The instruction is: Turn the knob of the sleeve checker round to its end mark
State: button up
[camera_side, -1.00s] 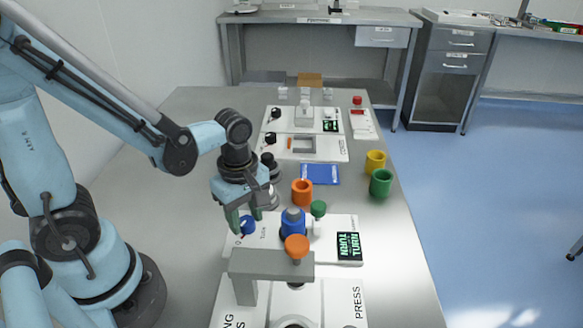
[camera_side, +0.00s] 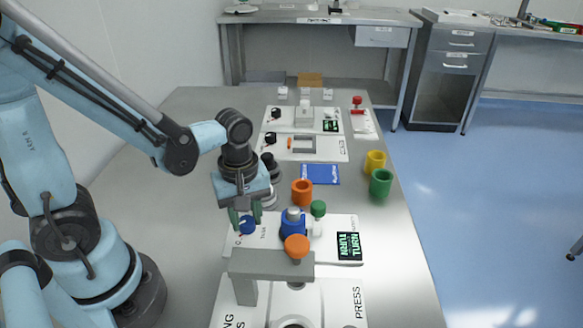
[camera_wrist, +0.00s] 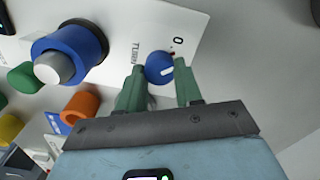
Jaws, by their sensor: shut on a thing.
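The sleeve checker (camera_side: 275,250) is a white plate with a screen (camera_side: 348,246) reading TURN. Its round blue knob (camera_side: 246,226) is at the plate's left, and in the wrist view the knob (camera_wrist: 158,66) bears a white pointer line. A "0" and a small red mark are printed beside the knob. My gripper (camera_side: 245,213) points down with its green fingers on either side of the knob, shut on it; the fingers (camera_wrist: 160,76) partly hide its sides. A blue sleeve (camera_side: 292,226) stands on a grey post on the plate, right of the knob.
Orange (camera_side: 302,192), green (camera_side: 381,183) and yellow (camera_side: 375,161) sleeves stand behind. The bench is clear to the left.

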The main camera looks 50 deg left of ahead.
jog(key=m, duration=0.5)
jog(key=shift+m, duration=0.3)
jog(key=m, duration=0.4)
jog(key=shift+d, duration=0.1)
jog(key=m, duration=0.5)
jog(key=shift+m, duration=0.4)
jog(key=shift+d+m, duration=0.1)
jog(key=shift+m, duration=2.5)
jog(key=o, duration=1)
jog(key=shift+o, duration=0.2)
